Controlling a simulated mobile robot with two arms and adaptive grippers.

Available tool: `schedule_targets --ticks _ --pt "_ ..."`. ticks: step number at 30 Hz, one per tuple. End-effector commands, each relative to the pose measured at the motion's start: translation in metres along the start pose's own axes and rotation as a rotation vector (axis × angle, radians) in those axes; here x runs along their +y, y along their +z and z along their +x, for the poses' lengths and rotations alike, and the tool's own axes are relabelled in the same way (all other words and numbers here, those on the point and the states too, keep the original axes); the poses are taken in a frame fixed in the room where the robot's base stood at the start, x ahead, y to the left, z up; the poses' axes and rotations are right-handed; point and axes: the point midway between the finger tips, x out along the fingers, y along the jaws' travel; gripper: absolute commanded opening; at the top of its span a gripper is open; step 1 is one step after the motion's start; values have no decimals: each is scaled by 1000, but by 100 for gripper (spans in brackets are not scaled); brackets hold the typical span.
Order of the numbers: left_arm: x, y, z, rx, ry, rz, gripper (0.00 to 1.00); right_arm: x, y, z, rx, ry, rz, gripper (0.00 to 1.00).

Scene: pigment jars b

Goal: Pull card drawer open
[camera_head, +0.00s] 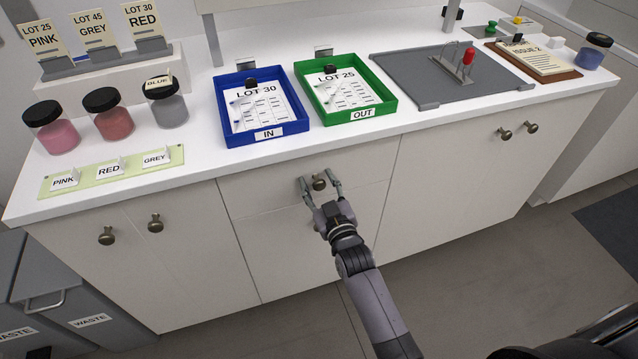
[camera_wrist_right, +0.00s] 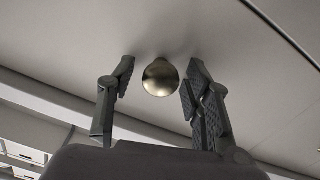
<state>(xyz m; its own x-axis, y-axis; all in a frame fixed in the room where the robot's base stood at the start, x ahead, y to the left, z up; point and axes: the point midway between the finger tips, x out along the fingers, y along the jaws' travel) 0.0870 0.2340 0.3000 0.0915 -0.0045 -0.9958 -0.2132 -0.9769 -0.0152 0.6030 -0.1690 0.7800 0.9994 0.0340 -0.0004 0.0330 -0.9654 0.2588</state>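The card drawer (camera_head: 270,188) is the upper drawer front in the middle of the white cabinet, under the blue and green trays. It looks flush with the fronts beside it. Its round brass knob (camera_head: 319,183) shows between the fingers of my right gripper (camera_head: 321,184). In the right wrist view the knob (camera_wrist_right: 160,78) sits between the two open fingertips (camera_wrist_right: 158,82), with a gap on each side. The right gripper is open and does not grip the knob. My left gripper is not in view.
A blue IN tray (camera_head: 231,137) and a green OUT tray (camera_head: 391,105) stand on the counter (camera_head: 205,160) above. Cabinet door knobs (camera_head: 107,236) are at left, others (camera_head: 531,127) at right. Several pigment jars stand at the left. Grey waste bins (camera_head: 70,300) stand at the lower left.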

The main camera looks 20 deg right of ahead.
Motion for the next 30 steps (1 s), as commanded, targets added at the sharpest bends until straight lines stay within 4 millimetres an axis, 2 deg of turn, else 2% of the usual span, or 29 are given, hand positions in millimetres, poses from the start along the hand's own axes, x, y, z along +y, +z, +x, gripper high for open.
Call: schedule_targets --ticks 2,19,30 --pt "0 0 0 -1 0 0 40 0 0 0 0 0 0 39" --pt "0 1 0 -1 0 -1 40 0 0 0 0 0 0 1" --pt "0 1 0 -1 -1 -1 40 0 0 0 0 0 -1 0"
